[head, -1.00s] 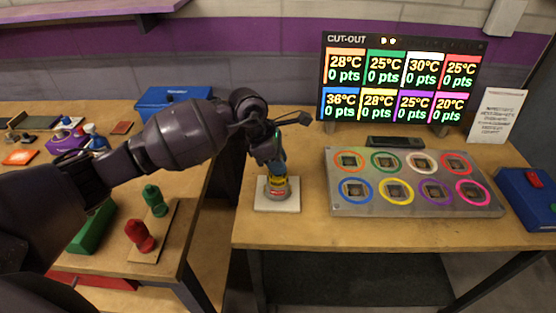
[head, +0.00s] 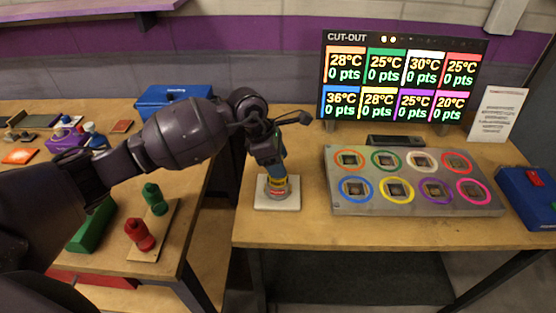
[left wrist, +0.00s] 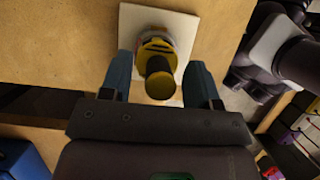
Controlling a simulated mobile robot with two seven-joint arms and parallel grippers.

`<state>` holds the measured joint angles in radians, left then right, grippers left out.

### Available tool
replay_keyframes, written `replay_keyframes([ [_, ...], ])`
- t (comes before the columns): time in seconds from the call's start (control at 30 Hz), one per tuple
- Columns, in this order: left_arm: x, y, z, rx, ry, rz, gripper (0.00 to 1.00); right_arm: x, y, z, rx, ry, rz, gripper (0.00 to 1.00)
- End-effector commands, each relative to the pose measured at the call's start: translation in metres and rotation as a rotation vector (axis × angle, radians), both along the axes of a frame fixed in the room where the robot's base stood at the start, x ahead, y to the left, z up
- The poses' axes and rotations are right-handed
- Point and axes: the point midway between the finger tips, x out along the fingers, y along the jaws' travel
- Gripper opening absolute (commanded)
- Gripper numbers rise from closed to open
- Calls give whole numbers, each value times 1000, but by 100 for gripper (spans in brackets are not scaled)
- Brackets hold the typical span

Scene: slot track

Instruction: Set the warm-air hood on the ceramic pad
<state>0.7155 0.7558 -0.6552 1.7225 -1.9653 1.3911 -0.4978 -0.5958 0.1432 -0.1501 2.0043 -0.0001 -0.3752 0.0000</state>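The warm-air hood (head: 277,189), yellow with dark and red bands, stands upright on the white ceramic pad (head: 289,206) near the table's left front edge. In the left wrist view the hood (left wrist: 158,48) is seen from above, with its dark knob (left wrist: 160,84) toward me and the pad (left wrist: 133,22) beneath it. My left gripper (head: 271,162) is just above the hood. In the left wrist view its two blue fingers (left wrist: 160,78) are spread on either side of the knob, with a gap on both sides. My right gripper is not in view.
A grey panel (head: 337,209) with several coloured rings lies right of the pad, below a lit score screen (head: 403,83). A blue box with a red switch (head: 525,200) is at far right. The left table holds red and green pieces (head: 139,235). A gap separates the tables.

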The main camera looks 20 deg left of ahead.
Motion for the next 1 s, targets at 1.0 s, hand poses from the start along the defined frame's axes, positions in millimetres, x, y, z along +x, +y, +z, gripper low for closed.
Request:
replay_keyframes([
  [1.0, -11, 39, 98, 0, -1, 0, 56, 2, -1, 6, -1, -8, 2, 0],
])
